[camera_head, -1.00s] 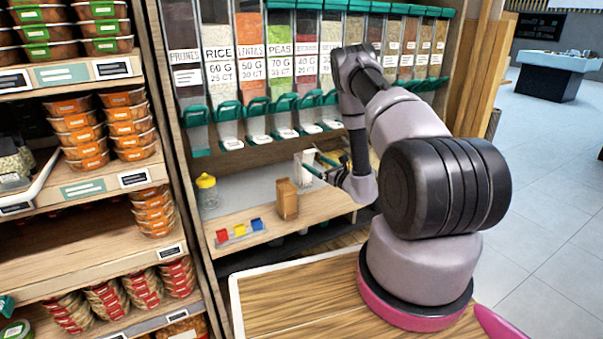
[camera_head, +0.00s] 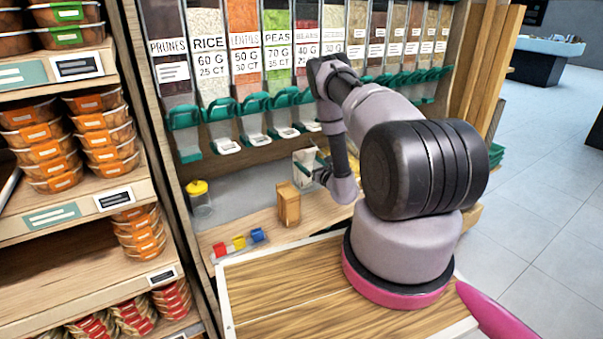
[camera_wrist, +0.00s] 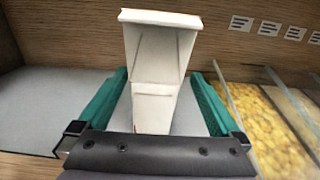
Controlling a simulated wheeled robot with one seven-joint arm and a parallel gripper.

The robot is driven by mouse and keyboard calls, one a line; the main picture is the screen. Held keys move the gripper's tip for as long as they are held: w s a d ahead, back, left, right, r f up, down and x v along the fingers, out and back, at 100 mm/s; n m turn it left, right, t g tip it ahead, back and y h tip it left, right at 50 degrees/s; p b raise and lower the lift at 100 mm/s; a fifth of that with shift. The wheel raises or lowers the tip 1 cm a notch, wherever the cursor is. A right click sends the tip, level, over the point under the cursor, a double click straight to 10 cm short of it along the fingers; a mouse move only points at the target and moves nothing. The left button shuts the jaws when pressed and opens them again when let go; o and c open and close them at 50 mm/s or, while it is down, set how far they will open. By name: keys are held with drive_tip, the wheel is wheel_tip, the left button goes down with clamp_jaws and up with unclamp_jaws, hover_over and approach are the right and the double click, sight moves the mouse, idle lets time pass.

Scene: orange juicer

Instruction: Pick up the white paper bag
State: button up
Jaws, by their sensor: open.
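The white paper bag (camera_head: 303,156) stands on the low shelf under the dispensers. It is partly hidden by my gripper in the head view. In the wrist view the bag (camera_wrist: 155,100) is upright and open at the top, between my two teal fingers. My gripper (camera_wrist: 157,78) is open, with one finger on each side of the bag. A gap shows beside each finger, so neither appears to touch it. In the head view my gripper (camera_head: 312,164) is at the bag.
A brown paper bag (camera_head: 288,204) stands just left of the white one. A yellow-lidded jar (camera_head: 201,200) and red, yellow and blue blocks (camera_head: 239,242) are further left. Dispensers with green spouts (camera_head: 252,105) hang above. A wooden counter (camera_head: 290,295) lies in front.

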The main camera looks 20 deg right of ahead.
sight(298, 157)
drive_tip(key=w, duration=0.2)
drive_tip(key=w+a, duration=0.1)
drive_tip(key=w, duration=0.3)
drive_tip(key=shift+w+a+f, duration=0.3)
drive_tip(key=shift+w+a, duration=0.05)
drive_tip(key=shift+a, duration=0.05)
clamp_jaws()
